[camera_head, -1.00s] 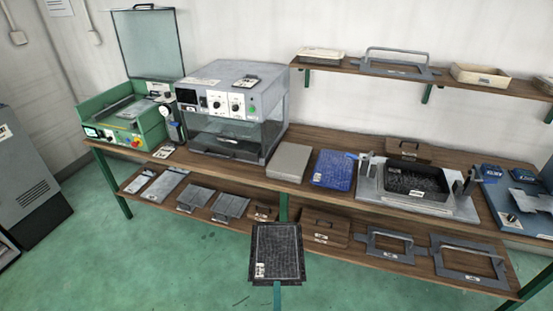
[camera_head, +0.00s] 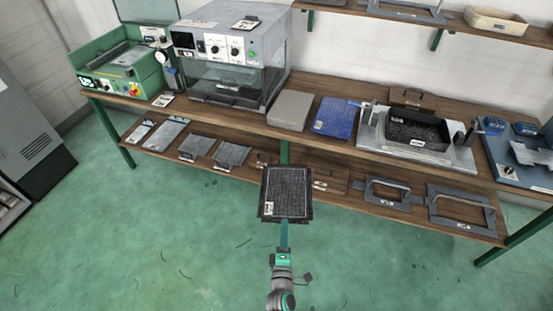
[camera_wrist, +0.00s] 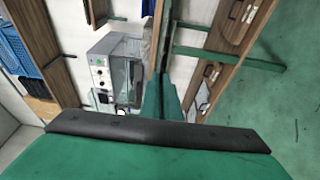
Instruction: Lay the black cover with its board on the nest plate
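The black cover with its board (camera_head: 286,193) is a dark rectangular panel with a grey speckled face and a small white label at its lower left. My gripper (camera_head: 284,224) is shut on its near edge and holds it in the air in front of the bench. In the wrist view a dark strip (camera_wrist: 160,134), apparently the cover's edge, lies across the green fingers. A silver fixture plate (camera_head: 370,142) with upright posts, which looks like the nest plate, is on the bench at right. A black tray (camera_head: 415,128) sits on it.
A grey flat block (camera_head: 289,110) and a blue panel (camera_head: 334,118) lie on the bench left of the fixture. A grey machine (camera_head: 228,60) stands farther left. A blue station (camera_head: 515,165) is at far right. The lower shelf holds handled frames (camera_head: 388,193). Open floor lies in front.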

